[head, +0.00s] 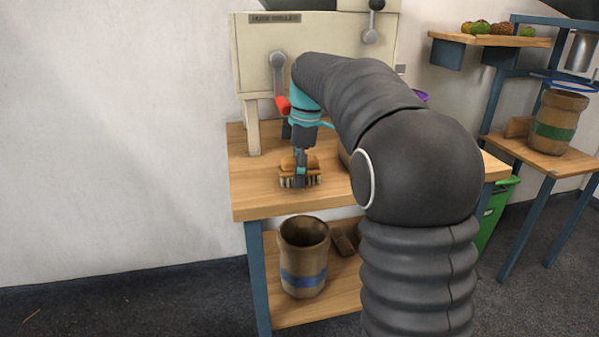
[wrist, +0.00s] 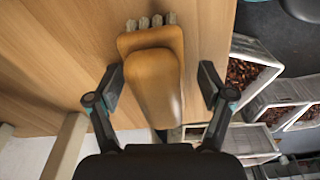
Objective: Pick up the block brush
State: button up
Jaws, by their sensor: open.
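The block brush (head: 313,163) lies on the wooden table top near its left front part, bristles down. It has a tan wooden body and pale bristle tufts. In the wrist view the brush (wrist: 155,80) fills the middle, its wooden handle lying between my two fingers. My gripper (head: 300,180) is pointing down at the brush in the head view. In the wrist view my gripper (wrist: 162,90) is open, with one finger on each side of the handle and a visible gap on both sides. My fingers hide a little of the brush in the head view.
The table (head: 262,203) carries a cream machine (head: 262,65) with levers behind the brush. A basket with a blue band (head: 303,262) stands on the lower shelf. A basket with a green band (head: 558,122) stands on the right-hand bench. Crates of chestnuts (wrist: 250,70) show below in the wrist view.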

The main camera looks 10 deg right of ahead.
jog(key=c, duration=1.4)
jog(key=shift+o, duration=0.2)
jog(key=shift+r, duration=0.1)
jog(key=shift+r, duration=0.2)
jog(key=s+b, duration=0.2)
jog(key=s, duration=1.6)
